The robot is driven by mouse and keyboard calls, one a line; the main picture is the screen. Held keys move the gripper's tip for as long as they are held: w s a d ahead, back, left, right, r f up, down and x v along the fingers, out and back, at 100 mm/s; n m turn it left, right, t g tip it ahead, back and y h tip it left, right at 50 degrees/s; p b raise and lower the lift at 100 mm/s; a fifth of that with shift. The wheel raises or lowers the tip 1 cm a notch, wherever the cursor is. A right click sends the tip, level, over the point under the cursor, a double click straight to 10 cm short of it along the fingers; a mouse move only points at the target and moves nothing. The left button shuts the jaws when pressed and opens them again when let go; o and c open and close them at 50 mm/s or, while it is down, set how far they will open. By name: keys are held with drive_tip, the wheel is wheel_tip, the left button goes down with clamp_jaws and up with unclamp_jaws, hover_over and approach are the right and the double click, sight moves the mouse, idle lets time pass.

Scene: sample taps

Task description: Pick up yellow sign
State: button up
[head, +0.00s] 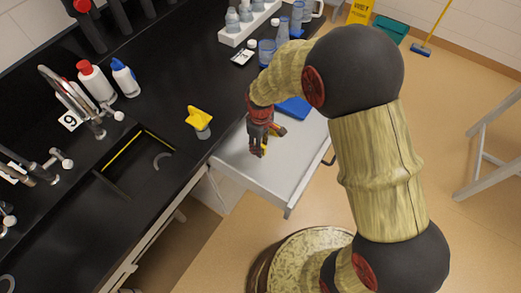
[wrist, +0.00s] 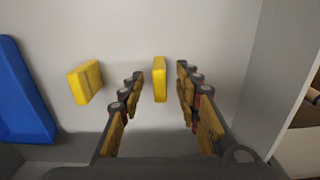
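A yellow sign with dark lettering (head: 360,11) stands on the floor at the top of the head view, cut off by the frame edge and far from my gripper. My gripper (head: 259,151) points down into an open drawer. In the wrist view my gripper (wrist: 159,77) is open. A small upright yellow block (wrist: 160,79) shows between its fingertips, with gaps on both sides. I cannot tell how far below the tips it is. A second yellow block (wrist: 85,83) lies to the left, outside the fingers.
The open white drawer (head: 290,195) also holds a blue tray (wrist: 22,95). Its side wall rises close to the right of my fingers. On the black counter (head: 190,65) are a yellow piece on a grey base (head: 199,119), bottles (head: 96,84), glassware and taps. A teal bin (head: 390,29) stands near the sign.

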wheel_tip(320, 180, down, 2)
drive_tip(key=shift+f, duration=0.1)
drive_tip(key=shift+c, duration=0.4)
drive_tip(key=c, duration=0.7)
clamp_jaws()
